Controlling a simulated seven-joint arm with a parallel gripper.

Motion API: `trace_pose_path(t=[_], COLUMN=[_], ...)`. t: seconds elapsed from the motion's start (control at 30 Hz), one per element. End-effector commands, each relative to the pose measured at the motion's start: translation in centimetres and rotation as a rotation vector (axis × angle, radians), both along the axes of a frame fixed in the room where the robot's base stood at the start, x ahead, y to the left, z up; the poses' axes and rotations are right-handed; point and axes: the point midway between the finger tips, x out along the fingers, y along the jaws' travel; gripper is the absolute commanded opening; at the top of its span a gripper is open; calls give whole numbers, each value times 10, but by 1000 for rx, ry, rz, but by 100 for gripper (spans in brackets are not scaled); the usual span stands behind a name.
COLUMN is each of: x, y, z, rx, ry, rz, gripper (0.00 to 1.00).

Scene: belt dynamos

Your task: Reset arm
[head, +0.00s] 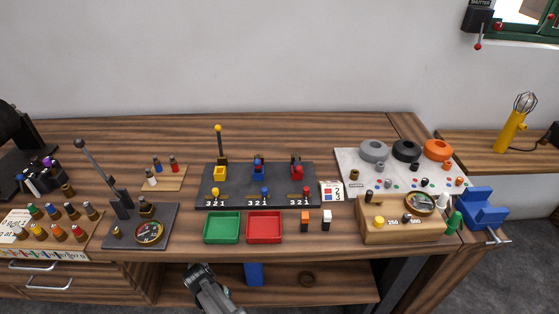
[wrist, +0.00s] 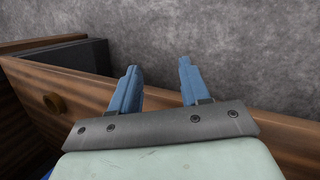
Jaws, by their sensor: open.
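My gripper (wrist: 157,80) shows in the wrist view with its two blue fingers spread apart and nothing between them. It points over bare grey floor, beside a wooden edge. In the head view my arm shows at the bottom centre, in front of the workbench (head: 340,250); the fingers cannot be made out clearly there. A blue piece shows beside the arm below the bench top, and I cannot tell if it is part of my gripper.
On the bench stand a green tray (head: 221,242), a red tray (head: 265,241), a dark lever panel (head: 240,196), a gauge stand with a lever (head: 168,214), a wooden box with dials (head: 375,235) and a blue holder (head: 482,212). A lower shelf (head: 340,291) lies below the bench top.

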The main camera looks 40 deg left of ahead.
Motion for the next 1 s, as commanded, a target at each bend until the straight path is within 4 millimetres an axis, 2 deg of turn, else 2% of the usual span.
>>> trace_pose_path(t=[0.03, 0.1, 0.4, 0.57, 0.7, 1.0], x=[19, 41, 116, 145, 167, 199], y=[-16, -33, -111, -152, -192, -282], z=[-5, -12, -36, -47, -55, -71], rx=[-6, -14, -34, -43, -46, -47], ry=[7, 19, 70, 96, 122, 180], rz=[-28, -56, -178, -237, -296, -421], gripper=[46, 46, 46, 46, 46, 46])
